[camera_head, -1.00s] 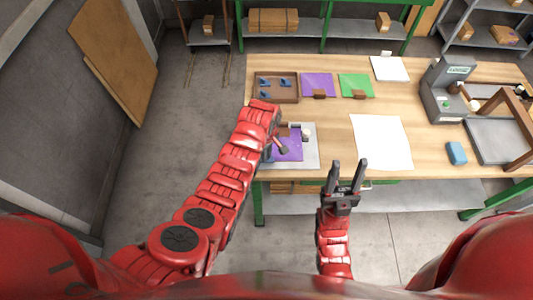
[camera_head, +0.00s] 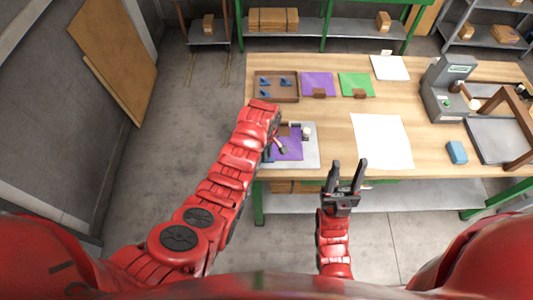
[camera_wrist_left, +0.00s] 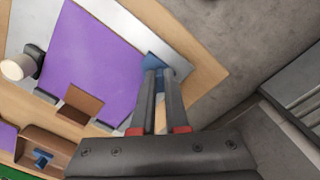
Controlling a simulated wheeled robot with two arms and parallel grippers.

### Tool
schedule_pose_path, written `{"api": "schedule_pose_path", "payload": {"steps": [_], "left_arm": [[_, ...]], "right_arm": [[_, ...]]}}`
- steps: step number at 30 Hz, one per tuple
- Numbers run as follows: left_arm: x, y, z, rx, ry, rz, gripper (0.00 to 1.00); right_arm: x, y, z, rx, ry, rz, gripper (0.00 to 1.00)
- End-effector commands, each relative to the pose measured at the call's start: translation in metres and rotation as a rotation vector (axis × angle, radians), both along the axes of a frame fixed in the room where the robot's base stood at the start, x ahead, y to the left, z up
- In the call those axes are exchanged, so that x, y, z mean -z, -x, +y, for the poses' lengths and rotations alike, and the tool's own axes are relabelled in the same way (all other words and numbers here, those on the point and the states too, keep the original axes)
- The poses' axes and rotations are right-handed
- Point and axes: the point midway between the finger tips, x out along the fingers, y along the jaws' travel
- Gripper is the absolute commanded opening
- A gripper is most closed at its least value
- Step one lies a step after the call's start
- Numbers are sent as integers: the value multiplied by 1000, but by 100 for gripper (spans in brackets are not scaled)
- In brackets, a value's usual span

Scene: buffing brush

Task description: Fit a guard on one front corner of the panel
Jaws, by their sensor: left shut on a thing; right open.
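The purple panel (camera_head: 290,146) lies on a grey plate (camera_head: 313,160) near the table's front left edge. It also shows in the left wrist view (camera_wrist_left: 90,55), with a brown block (camera_wrist_left: 83,101) on one edge. My left gripper (camera_wrist_left: 158,82) is shut on a blue corner guard (camera_wrist_left: 154,64), held at a front corner of the panel. The guard appears to meet that corner; I cannot tell if it is seated. In the head view my left arm partly hides this spot. My right gripper (camera_head: 348,168) is open and empty in front of the table.
A brown tray (camera_head: 257,88) with several blue guards stands behind the panel. Purple (camera_head: 317,82) and green (camera_head: 355,83) panels lie beside it. A white-topped clamp (camera_wrist_left: 20,66) stands at the panel's edge. A white sheet (camera_head: 381,141) lies right of the plate.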

Motion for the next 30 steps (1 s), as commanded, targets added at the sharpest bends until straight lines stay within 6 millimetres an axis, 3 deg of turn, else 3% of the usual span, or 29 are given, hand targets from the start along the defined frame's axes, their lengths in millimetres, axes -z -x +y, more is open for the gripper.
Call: {"api": "schedule_pose_path", "payload": {"steps": [29,30], "left_arm": [[0,-4,-4,0,0,0,0],[0,-4,-4,0,0,0,19]], "right_arm": [[7,0,0,0,0,0,50],[7,0,0,0,0,0,50]]}}
